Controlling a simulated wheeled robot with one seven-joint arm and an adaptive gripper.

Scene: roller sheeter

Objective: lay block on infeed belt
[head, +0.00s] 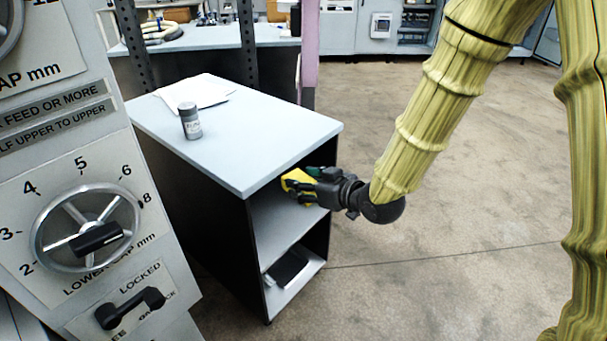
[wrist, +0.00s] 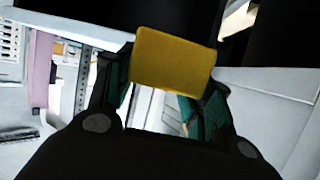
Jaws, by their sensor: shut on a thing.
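A yellow block (wrist: 172,61) is between the fingers of my gripper (wrist: 168,95) in the wrist view. In the head view the yellow block (head: 297,180) shows at the tips of my gripper (head: 304,186), at the open side of a shelf cabinet, just under its top. My gripper is shut on the block. Part of the block is hidden behind the fingers in the head view. I cannot tell whether the block touches the shelf. No infeed belt can be made out in either view.
A machine panel with a handwheel (head: 88,228) and lock lever (head: 130,308) stands at left. Floor (head: 440,240) on the right is clear.

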